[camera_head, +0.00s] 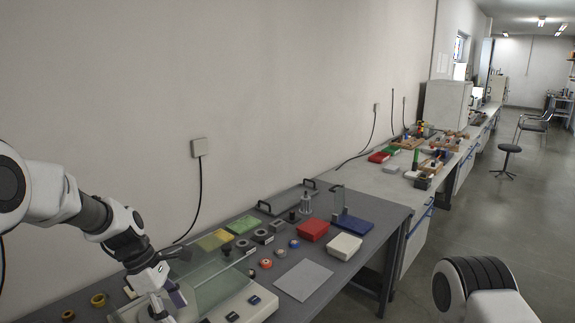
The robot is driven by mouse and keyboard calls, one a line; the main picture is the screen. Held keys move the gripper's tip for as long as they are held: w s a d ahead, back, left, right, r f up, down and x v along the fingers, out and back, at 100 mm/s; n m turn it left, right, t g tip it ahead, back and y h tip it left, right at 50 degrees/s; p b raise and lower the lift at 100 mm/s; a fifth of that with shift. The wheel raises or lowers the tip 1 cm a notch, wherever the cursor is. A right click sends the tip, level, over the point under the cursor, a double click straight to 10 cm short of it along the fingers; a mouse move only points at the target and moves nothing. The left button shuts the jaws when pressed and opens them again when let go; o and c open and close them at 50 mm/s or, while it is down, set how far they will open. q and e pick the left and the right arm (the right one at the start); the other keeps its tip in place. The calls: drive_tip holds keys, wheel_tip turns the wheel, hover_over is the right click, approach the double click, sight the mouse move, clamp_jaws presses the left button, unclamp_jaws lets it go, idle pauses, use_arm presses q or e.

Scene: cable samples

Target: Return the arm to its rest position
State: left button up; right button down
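My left arm comes in from the left edge, bent down over the near left end of the dark grey table (355,262). My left gripper (168,297) is low over a clear-topped white device (250,303) at the table's front. A small purple-grey piece shows at its fingers, and I cannot tell whether it is a finger pad or a held thing. The gap between the fingers is not clear. Of my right arm only a white link with a black ribbed joint shows at the lower right. Its gripper is out of view.
The table holds a red box (312,230), a white box (345,247), a blue plate (355,223), a grey sheet (303,280), green (242,225) and yellow (214,240) pads and several rings. A wall stands behind. A stool (508,150) is on open floor at right.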

use_arm(q)
wheel_tip(320, 180, down, 7)
drive_tip(key=g, duration=0.2)
drive_tip(key=s+f+m+g+y+b, duration=0.1)
drive_tip(key=s+f+g+b, duration=0.15)
drive_tip(key=s+f, duration=1.25)
drive_tip(key=s+f+m+y+b, duration=0.1)
drive_tip(key=s+f+m, duration=0.3)
drive_tip(key=s, duration=0.3)
drive_tip(key=s+a+f+m+y, duration=0.1)
drive_tip(key=s+f+m, duration=0.2)
drive_tip(key=s, duration=0.3)
drive_tip(key=s+f+m+y+b, duration=0.1)
drive_tip(key=s+f+m, duration=0.3)
drive_tip(key=s, duration=0.3)
drive_tip(key=w+m+t, duration=0.2)
drive_tip(key=m, duration=0.1)
drive_tip(key=w+m+t, duration=0.3)
drive_tip(key=shift+a+r+m+p, duration=0.1)
drive_tip(key=shift+a+m+p, duration=0.05)
drive_tip(key=shift+m+p, duration=0.2)
use_arm(e)
drive_tip(key=f, duration=0.2)
drive_tip(key=w+f, duration=0.1)
drive_tip(key=f, duration=0.1)
drive_tip(key=shift+w+f, duration=0.2)
drive_tip(key=shift+f, duration=0.1)
